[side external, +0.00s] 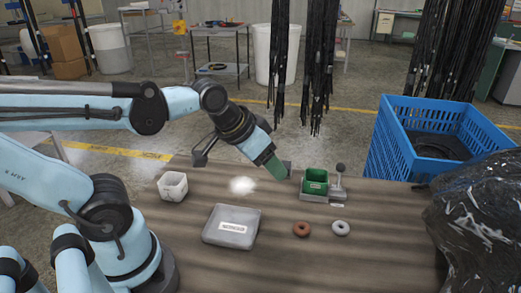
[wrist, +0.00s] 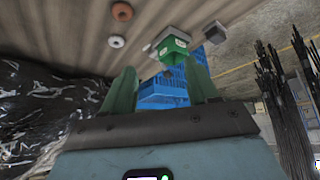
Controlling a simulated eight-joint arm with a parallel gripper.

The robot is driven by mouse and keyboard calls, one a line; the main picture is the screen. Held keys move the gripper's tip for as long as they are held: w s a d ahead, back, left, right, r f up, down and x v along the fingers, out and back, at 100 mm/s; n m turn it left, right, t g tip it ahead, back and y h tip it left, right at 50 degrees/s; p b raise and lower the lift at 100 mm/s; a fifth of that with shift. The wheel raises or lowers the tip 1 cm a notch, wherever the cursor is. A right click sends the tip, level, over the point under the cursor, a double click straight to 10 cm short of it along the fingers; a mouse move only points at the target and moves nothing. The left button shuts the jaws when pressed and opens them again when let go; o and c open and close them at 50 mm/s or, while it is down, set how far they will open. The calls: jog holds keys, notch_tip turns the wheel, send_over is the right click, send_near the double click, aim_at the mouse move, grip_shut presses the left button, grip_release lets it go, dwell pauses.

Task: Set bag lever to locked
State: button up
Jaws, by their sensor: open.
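A green open-topped box (side external: 315,181) sits on a grey base near the far right edge of the table. Beside it on the right stands a lever with a dark round knob (side external: 340,168); it looks roughly upright. No lock marking is readable. In the wrist view the green box (wrist: 173,46) and a dark part beside it, apparently the lever (wrist: 214,33), lie beyond my fingers. My gripper (side external: 274,167) is above the table, left of the green box and apart from it. Its green fingers (wrist: 160,84) are spread, with nothing held between them.
A blue crate (side external: 430,140) and a black plastic-wrapped bundle (side external: 480,220) stand right. Black hoses (side external: 318,70) hang behind.

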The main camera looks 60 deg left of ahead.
jog(key=shift+n+g, duration=0.3)
jog(key=shift+g, duration=0.4)
jog(key=w+r, duration=0.2)
jog(key=w, duration=0.1)
jog(key=w+r, duration=0.2)
jog(key=shift+w+a, duration=0.1)
jog(key=shift+w, duration=0.15)
jog(key=c, duration=0.3)
jog(key=n+g+h, duration=0.1)
jog(key=g+h, duration=0.1)
jog(key=g, duration=0.3)
send_over(341, 166)
jog(key=a, duration=0.3)
notch_tip(341, 166, down, 3)
jog(key=shift+c, duration=0.2)
jog(key=f, duration=0.4)
jog(key=d+f, duration=0.1)
jog(key=f, duration=0.3)
jog(key=d+f, duration=0.1)
jog(key=f, duration=0.2)
jog(key=shift+w+d+f, duration=0.25)
jog(key=shift+w+f, duration=0.05)
jog(key=shift+f, duration=0.1)
grip_shut()
